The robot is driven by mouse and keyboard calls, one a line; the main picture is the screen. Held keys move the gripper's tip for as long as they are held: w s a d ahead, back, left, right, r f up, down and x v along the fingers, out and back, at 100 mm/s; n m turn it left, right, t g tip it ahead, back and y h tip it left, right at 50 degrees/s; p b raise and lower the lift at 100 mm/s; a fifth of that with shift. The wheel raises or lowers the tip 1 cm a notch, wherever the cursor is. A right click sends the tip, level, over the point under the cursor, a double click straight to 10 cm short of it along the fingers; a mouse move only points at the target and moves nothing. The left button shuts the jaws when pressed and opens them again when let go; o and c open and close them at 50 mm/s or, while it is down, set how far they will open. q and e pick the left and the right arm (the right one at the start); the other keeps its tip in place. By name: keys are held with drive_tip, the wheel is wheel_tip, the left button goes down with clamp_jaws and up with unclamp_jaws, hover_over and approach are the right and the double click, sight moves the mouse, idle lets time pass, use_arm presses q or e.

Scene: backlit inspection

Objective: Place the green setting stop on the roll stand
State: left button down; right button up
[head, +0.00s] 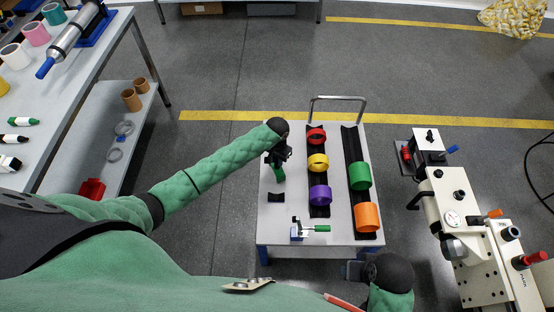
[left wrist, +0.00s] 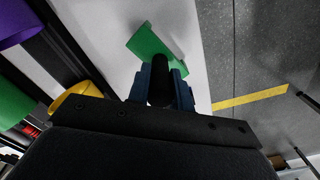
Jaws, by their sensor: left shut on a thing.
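The green setting stop (head: 279,174) is below my left gripper (head: 278,158), over the left part of the white cart top. The left wrist view shows the green stop (left wrist: 152,42) just past the blue fingers, which are shut on its black knob-like part (left wrist: 160,82). I cannot tell whether the stop touches the surface. The wheeled stand (head: 280,218) carries two black troughs with coloured rolls, and looks like the roll stand. My right gripper (head: 358,271) is off the cart's front right corner, and its fingers are too unclear to judge.
Red (head: 316,136), yellow (head: 318,162), purple (head: 320,195), green (head: 359,176) and orange (head: 366,217) rolls lie in the troughs. A small black block (head: 276,197) and a green-handled clamp (head: 320,229) sit nearby. A white machine (head: 462,215) stands right.

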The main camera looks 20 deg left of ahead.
use_arm(q)
drive_tip(key=shift+f, duration=0.25)
use_arm(e)
drive_tip(key=shift+d+r, duration=0.15)
drive_tip(key=shift+r, duration=0.05)
use_arm(q)
drive_tip(key=shift+f, duration=0.15)
drive_tip(key=c, duration=1.3)
unclamp_jaws()
drive_tip(key=shift+o, duration=0.2)
wheel_tip(320, 180, up, 11)
drive_tip(key=shift+r+b, duration=0.1)
drive_tip(key=shift+b, duration=0.35)
drive_tip(key=shift+r, duration=0.55)
use_arm(e)
drive_tip(key=shift+w+a+f, duration=0.3)
drive_tip(key=shift+a+f, duration=0.35)
drive_tip(key=shift+f, duration=0.2)
